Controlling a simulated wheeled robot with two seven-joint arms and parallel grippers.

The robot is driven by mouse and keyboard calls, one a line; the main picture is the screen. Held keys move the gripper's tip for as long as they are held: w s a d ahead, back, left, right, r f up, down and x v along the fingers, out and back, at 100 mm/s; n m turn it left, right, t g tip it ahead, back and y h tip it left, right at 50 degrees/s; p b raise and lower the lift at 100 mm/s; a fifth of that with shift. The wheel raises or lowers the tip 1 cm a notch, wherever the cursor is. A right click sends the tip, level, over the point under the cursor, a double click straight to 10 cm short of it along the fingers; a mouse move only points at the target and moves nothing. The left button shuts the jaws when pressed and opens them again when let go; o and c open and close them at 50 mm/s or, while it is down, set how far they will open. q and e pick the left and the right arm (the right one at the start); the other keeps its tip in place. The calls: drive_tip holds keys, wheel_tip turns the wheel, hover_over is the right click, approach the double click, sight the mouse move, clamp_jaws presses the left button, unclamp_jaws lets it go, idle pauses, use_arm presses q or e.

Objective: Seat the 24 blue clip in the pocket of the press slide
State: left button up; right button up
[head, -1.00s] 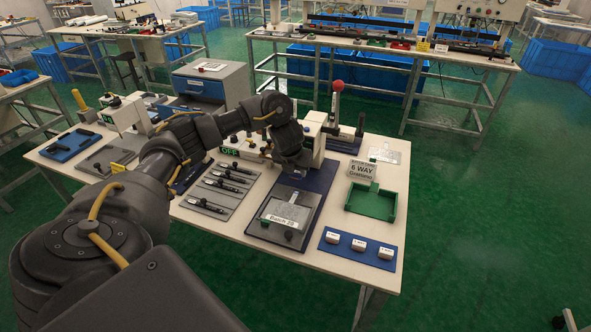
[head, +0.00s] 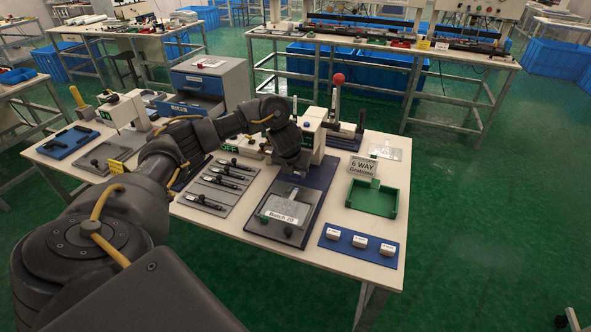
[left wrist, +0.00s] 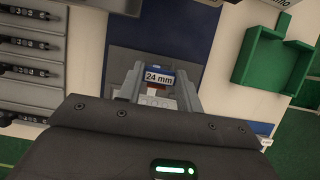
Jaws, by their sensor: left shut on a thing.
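My left gripper (head: 297,172) is over the far part of the press bench, in front of the press (head: 313,130). In the left wrist view its two fingers (left wrist: 159,82) are shut on a clip with a blue-edged white label reading 24 mm (left wrist: 159,77). The clip is hidden by the hand in the head view. Below it is a grey plate (left wrist: 122,60) on a blue base. In the head view, a grey plate (head: 268,228) with a Bench 28 label lies nearer the front. I cannot make out the slide's pocket or whether the clip touches it.
A red-knobbed lever (head: 338,79) stands behind the press. A green tray (head: 372,205) is to the right. A blue strip (head: 331,244) with white blocks is at the front right. A grey rack (head: 208,203) of dark clips is to the left.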

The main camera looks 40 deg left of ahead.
sight(295, 176)
use_arm(q)
drive_tip(key=shift+f+b, duration=0.8)
drive_tip(key=shift+f, duration=0.7)
drive_tip(key=shift+p, duration=0.4)
idle(0.4)
drive_tip(key=shift+f+b, duration=1)
drive_tip(key=shift+f, duration=0.25)
drive_tip(key=o, duration=1)
drive_tip(key=shift+o, duration=0.2)
drive_tip(key=shift+d, duration=0.1)
